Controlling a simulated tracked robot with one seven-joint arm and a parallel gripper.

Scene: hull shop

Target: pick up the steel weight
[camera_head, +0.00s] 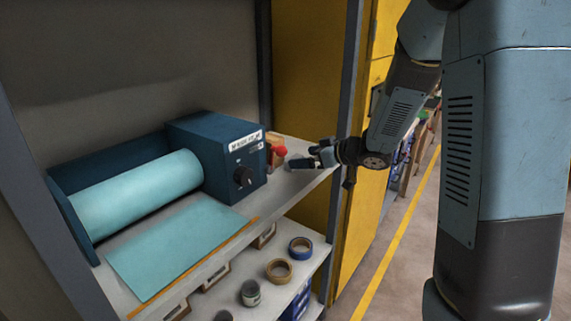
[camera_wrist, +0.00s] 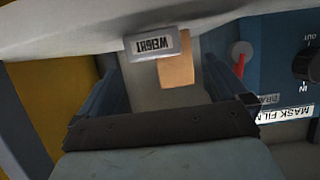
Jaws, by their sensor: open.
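In the head view my gripper (camera_head: 308,158) is at the right end of the upper shelf, beside the blue machine. I cannot make out the weight for certain there; the fingers may hide it.
A tan block (camera_wrist: 176,73) sits close by the weight. The blue machine (camera_head: 215,150), with a black knob and a red-tipped lever (camera_head: 279,151), stands left of my gripper. Tape rolls (camera_head: 279,271) lie on the lower shelf (camera_head: 318,262). A dark upright post (camera_head: 349,85) edges the rack.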

